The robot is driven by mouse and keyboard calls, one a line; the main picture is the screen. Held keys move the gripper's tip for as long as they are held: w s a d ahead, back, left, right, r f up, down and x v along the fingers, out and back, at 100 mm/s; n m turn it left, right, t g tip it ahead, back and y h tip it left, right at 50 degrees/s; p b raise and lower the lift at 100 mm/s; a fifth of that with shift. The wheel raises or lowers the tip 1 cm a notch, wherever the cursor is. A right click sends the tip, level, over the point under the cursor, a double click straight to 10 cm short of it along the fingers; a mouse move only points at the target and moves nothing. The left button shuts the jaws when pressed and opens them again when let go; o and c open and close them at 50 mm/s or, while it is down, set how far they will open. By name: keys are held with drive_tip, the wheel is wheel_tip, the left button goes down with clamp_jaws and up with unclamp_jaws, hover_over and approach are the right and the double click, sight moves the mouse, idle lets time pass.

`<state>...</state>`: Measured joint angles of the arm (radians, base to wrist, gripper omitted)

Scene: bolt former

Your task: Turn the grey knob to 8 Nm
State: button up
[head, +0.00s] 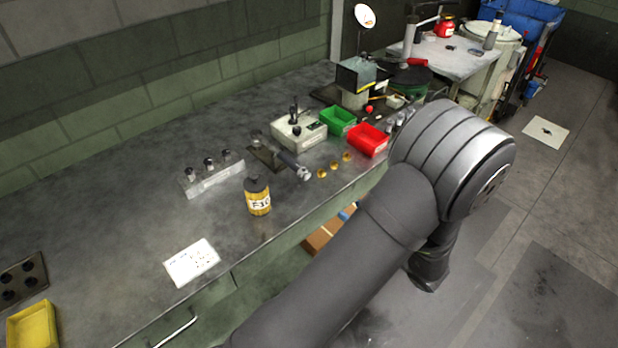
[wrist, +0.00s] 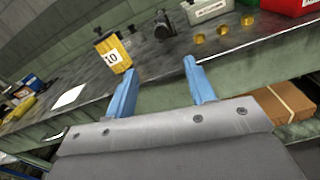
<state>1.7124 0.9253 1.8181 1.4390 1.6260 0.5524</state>
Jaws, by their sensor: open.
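A grey knob (head: 304,174) sits at the front end of a horizontal cylindrical tool (head: 286,158) on the workbench, to the right of a yellow bottle. In the wrist view the tool (wrist: 163,27) shows small and dark at the top middle, beyond my fingers. Any scale or Nm marks are too small to read. My gripper (wrist: 158,70) shows in the wrist view as two blue fingers, wide apart with nothing between them. It is apart from the knob, on the front side of the bench. The head view does not show the fingers; my arm fills its lower right.
The bench's left middle is clear.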

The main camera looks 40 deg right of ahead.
approach(307, 176)
drive_tip(key=w, duration=0.9)
drive_tip(key=shift+w+d+f, duration=0.1)
drive_tip(key=shift+w+f, duration=0.05)
drive_tip(key=shift+w, duration=0.1)
drive_tip(key=c, duration=1)
